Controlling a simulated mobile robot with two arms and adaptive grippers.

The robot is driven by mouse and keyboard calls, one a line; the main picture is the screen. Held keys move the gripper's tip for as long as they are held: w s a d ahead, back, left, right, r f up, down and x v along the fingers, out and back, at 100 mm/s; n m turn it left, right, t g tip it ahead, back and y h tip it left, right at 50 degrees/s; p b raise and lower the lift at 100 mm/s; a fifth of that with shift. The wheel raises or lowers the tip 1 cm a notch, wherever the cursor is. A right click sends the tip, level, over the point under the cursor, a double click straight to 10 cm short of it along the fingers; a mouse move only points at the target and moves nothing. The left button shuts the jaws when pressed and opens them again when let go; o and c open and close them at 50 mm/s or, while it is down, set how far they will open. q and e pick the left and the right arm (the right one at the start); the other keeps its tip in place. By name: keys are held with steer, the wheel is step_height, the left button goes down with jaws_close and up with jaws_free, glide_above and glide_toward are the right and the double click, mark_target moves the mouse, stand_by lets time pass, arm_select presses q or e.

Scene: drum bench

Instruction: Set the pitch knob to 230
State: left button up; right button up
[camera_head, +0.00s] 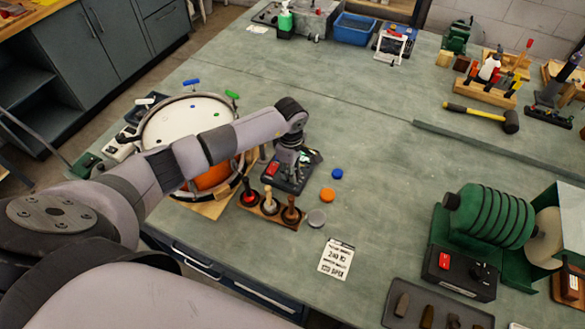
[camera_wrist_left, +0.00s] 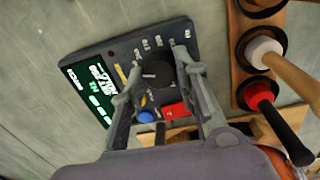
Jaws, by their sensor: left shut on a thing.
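The black control box (camera_head: 287,184) lies on the bench beside the drum, partly hidden by my left wrist. In the left wrist view, the box (camera_wrist_left: 118,50) carries a dark round knob (camera_wrist_left: 157,73), a red switch (camera_wrist_left: 177,110), a blue button (camera_wrist_left: 146,117) and a lit display (camera_wrist_left: 92,92). The display digits and small labels are too blurred to read surely. My left gripper (camera_head: 288,160) is over the box. In the left wrist view, its fingers (camera_wrist_left: 158,82) are on either side of the dark knob and shut on it. My right gripper is out of view.
The drum (camera_head: 185,120) stands left of the box, under my left arm. A wooden holder (camera_head: 268,211) with several handled tools is just in front. Blue, orange and grey discs (camera_head: 327,194) and a printed card (camera_head: 337,259) lie to the right. The bench middle is clear.

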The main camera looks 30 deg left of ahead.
arm_select(q)
steer(key=shift+n+b, duration=0.65)
steer(key=shift+n, duration=0.15)
steer(key=n+b, duration=0.2)
steer(key=n, duration=0.1)
steer(key=shift+f+n, duration=0.1)
steer(key=shift+n, duration=0.2)
steer(key=n+b, duration=0.2)
steer(key=n, duration=0.2)
steer(key=shift+n+y+b, duration=0.3)
steer(key=shift+n+b, duration=0.3)
steer(key=shift+n, duration=0.8)
steer(key=shift+d, duration=0.1)
steer(key=o, duration=1.2)
steer(key=shift+c, duration=0.2)
